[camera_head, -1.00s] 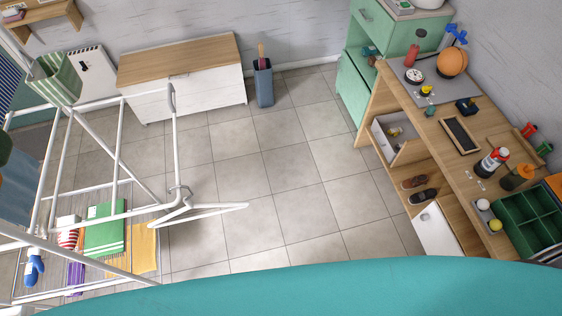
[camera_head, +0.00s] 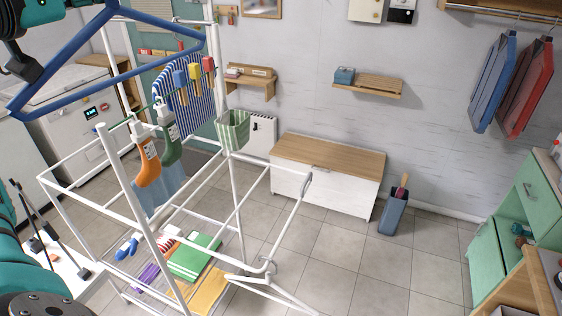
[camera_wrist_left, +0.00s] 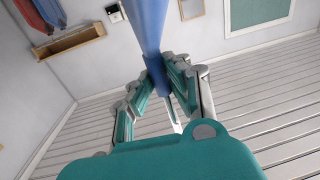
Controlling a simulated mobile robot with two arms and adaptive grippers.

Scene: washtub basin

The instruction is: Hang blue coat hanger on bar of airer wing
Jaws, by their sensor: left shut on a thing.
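The blue coat hanger (camera_head: 120,73) is a blue triangular frame held in the air at the upper left of the head view, in front of the airer. My left gripper (camera_head: 22,66) is shut on it at its left side. In the left wrist view the fingers (camera_wrist_left: 165,90) close around the blue hanger (camera_wrist_left: 148,25). The white airer (camera_head: 141,193) stands below and right of the hanger. Its right wing (camera_head: 279,169) reaches out over the floor. A white hanger-shaped piece (camera_head: 262,280) is at the wing's lower bar. My right gripper is not in view.
Folded cloths (camera_head: 194,258) lie low down. A wooden-topped chest (camera_head: 328,161) stands behind.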

